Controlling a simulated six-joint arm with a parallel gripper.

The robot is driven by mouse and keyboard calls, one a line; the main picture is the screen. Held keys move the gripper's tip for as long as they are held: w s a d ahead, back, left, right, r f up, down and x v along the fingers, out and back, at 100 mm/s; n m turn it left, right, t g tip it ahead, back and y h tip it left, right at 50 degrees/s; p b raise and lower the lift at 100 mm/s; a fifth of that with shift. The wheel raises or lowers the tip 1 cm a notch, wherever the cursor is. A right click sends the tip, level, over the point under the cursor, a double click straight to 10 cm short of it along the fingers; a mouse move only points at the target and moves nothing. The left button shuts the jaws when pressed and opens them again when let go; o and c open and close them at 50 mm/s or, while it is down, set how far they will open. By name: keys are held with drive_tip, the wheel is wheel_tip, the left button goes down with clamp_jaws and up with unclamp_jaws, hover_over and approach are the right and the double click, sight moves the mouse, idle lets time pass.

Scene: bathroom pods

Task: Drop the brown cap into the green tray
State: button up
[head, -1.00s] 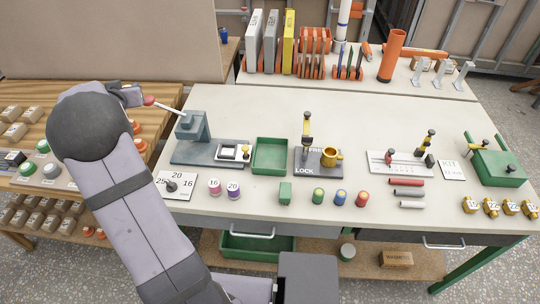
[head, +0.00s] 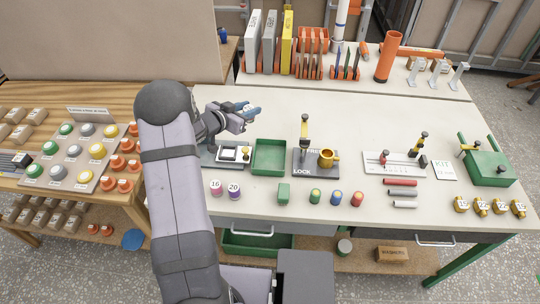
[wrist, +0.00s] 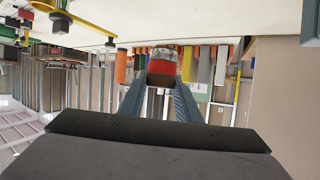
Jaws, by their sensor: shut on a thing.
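My gripper (head: 250,113) is above the far left of the worktable, with its fingers pointing right. In the wrist view my gripper (wrist: 160,80) is shut on a small reddish-brown piece with a paler top, which I take as the brown cap (wrist: 162,68). The cap is held at the fingertips; in the head view the fingers mostly hide it. The green tray (head: 256,171) is an open, shallow rectangular box on the table. It looks empty, and it lies nearer the front than my gripper and slightly to its right.
A grey fixture (head: 220,162) stands left of the tray, partly behind my arm. The table behind the tray is clear.

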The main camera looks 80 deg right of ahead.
drive_tip(key=s+a+f+m+g, duration=0.1)
drive_tip(key=s+a+f, duration=0.1)
drive_tip(key=s, duration=0.5)
drive_tip(key=shift+s+a+f+m+g+y+p, duration=0.2)
drive_tip(key=shift+f+m+g+y+p, duration=0.1)
drive_tip(key=shift+f+g+y+p, duration=0.15)
drive_tip(key=shift+f, duration=0.15)
wheel_tip(320, 180, down, 6)
drive_tip(key=b, duration=0.5)
drive_tip(key=o, duration=1.2)
drive_tip(key=shift+c, duration=0.2)
drive_tip(key=shift+w, duration=0.1)
